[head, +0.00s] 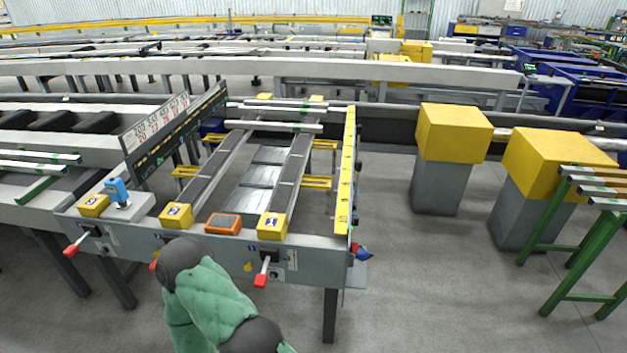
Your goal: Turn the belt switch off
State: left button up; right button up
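Red-tipped switch levers are on the front rail of the runout table (210,248). The left lever (73,246) slants down to the left. The right lever (261,280) hangs nearly straight down, tilted slightly left. A third red tip (154,266) shows just left of my arm, and the rest of it is hidden. I cannot tell which lever is the belt switch. One of my arms, in a green sleeve with dark joints, rises from the bottom in front of the rail. Neither gripper shows; any gripper on this arm is hidden.
On the table's front stand several yellow blocks (272,226), an orange device (223,223) and a blue tool (118,192). Yellow-topped posts (452,133) and a green rack (560,240) stand right. Floor between table and posts is clear.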

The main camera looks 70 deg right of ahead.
aim_at(354, 246)
jog(key=z, duration=1.9)
jog(key=l, duration=0.75)
jog(key=l+z, duration=0.1)
jog(key=l, duration=0.6)
jog(key=i, duration=0.05)
